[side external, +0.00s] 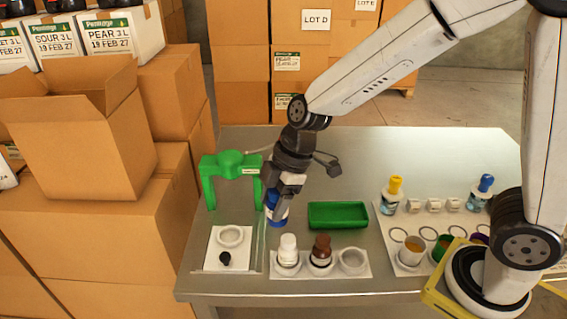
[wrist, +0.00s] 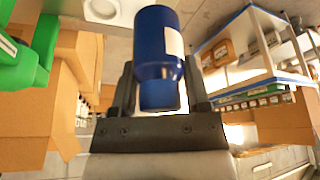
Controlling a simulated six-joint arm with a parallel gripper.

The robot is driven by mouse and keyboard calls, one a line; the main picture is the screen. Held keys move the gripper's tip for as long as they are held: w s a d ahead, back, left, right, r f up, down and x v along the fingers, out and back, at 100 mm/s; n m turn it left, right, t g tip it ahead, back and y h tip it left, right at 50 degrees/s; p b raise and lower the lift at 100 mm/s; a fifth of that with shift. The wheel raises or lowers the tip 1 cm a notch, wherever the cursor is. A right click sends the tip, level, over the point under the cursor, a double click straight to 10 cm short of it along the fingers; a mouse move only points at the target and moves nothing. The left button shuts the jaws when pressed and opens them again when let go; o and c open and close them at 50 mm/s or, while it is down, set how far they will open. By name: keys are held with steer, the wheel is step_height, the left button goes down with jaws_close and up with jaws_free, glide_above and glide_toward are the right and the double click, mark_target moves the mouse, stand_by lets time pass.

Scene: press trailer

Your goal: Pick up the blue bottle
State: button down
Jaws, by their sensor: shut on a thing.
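The blue bottle (side external: 275,211) is dark blue with a pale label. My gripper (side external: 279,194) is shut on it from above, at the table's left part, just right of the green press. In the wrist view the bottle (wrist: 157,45) lies between the two dark fingers of my gripper (wrist: 158,85). I cannot tell whether the bottle's base touches the table or is a little above it.
The green press (side external: 232,166) stands close on the left. A green tray (side external: 338,215) is to the right. A white holder (side external: 352,262) in front carries a white bottle (side external: 288,249) and a brown bottle (side external: 321,250). Cardboard boxes (side external: 95,220) crowd the left; the table's back is clear.

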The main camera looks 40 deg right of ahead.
steer(key=shift+s+d+r, duration=0.15)
steer(key=shift+s+r, duration=0.1)
steer(key=shift+s, duration=0.3)
stand_by(0.4)
steer(key=shift+w+d+f, duration=0.15)
steer(key=shift+d, duration=0.25)
steer(key=w+d+f, duration=0.1)
steer(key=d+f, duration=0.1)
steer(key=d, duration=0.6)
steer(key=w+d+f, duration=0.1)
steer(key=d+f, duration=0.2)
steer(key=d, duration=0.5)
steer(key=shift+d+f, duration=0.3)
steer(key=shift+f, duration=0.1)
steer(key=shift+w+f, duration=0.1)
steer(key=shift+f, duration=2.05)
